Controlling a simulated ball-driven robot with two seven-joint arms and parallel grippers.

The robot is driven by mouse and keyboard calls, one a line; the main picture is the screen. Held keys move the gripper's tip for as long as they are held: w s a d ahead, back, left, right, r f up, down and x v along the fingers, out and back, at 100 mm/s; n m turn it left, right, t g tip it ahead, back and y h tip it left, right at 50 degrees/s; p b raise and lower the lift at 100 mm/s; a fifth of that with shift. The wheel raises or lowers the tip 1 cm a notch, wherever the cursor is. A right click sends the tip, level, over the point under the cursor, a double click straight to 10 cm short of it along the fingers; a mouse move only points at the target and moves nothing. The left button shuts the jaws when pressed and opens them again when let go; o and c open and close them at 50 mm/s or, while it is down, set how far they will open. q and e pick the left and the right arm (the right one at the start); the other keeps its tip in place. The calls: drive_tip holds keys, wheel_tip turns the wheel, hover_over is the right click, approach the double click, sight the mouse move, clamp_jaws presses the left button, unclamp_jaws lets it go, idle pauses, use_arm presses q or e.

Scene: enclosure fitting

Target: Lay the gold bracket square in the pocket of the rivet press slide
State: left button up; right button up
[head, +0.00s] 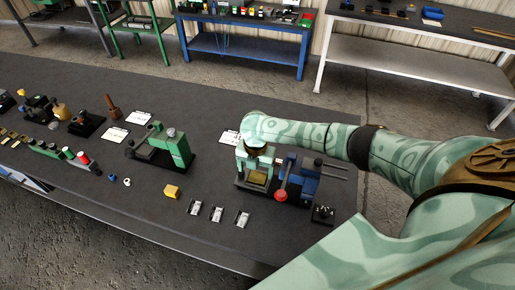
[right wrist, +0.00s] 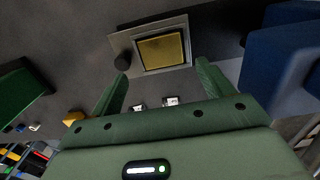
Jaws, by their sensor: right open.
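The gold bracket (head: 258,177) lies in the pale-rimmed pocket of the rivet press slide, in front of my right gripper. In the right wrist view the bracket (right wrist: 162,49) looks like a flat gold square, its edges about parallel to the grey pocket rim (right wrist: 151,26). The blue rivet press (head: 303,184) with a red ball-ended lever (head: 281,195) stands just right of the slide. My right gripper (right wrist: 162,76) is open and empty, its fingers apart near the slide and clear of the bracket. In the head view its fingers (head: 255,161) are small above the pocket. My left gripper is not in view.
A green press (head: 178,148) stands to the left. A yellow block (head: 171,191) and several small pale trays (head: 218,214) lie toward the front edge. A small black fixture (head: 323,214) stands at the right. The mat between the presses is mostly clear.

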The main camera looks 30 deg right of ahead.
sight(258, 179)
wheel_tip(258, 179, up, 14)
drive_tip(key=p, duration=0.3)
drive_tip(key=shift+s+d+f, duration=0.15)
drive_tip(key=shift+s+f, duration=0.05)
drive_tip(key=shift+s, duration=0.1)
